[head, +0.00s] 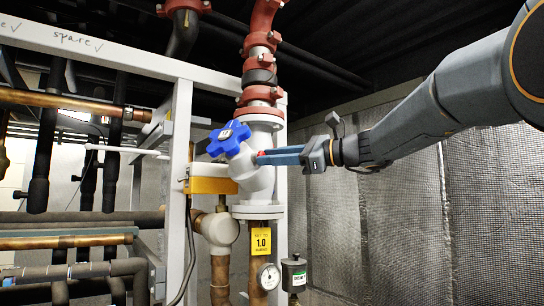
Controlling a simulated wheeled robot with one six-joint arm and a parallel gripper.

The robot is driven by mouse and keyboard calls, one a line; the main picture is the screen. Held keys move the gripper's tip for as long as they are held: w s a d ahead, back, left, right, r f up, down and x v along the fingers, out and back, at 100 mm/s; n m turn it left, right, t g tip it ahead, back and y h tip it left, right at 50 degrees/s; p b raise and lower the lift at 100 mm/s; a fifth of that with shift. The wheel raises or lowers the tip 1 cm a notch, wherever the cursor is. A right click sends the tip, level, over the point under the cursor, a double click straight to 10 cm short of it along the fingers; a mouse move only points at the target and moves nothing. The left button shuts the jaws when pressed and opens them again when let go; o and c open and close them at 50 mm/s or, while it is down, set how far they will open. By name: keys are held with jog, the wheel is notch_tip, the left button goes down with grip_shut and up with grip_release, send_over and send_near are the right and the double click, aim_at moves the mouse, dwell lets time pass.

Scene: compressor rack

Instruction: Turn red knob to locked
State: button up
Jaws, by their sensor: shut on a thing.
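The red knob (261,153) shows only as a small red patch at the tip of my gripper (264,158), on the right side of the white valve body (257,179). The fingers hide most of it. My gripper reaches in from the right and is shut on the knob. I cannot tell the knob's turn angle, and no locked mark on it is visible.
A blue handwheel (229,138) sits just left of the knob, above a yellow box (212,185). Red couplings (260,95) rise above the valve. A yellow tag (261,242), a pressure gauge (268,276) and a dark canister (294,274) are below. Space before the right wall panels (400,215) is free.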

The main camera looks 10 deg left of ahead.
jog(key=shift+f, duration=0.1)
jog(key=o, duration=1.1)
jog(key=shift+c, duration=0.2)
jog(key=b+v, duration=0.3)
jog(key=v, duration=0.4)
jog(key=shift+d, duration=0.4)
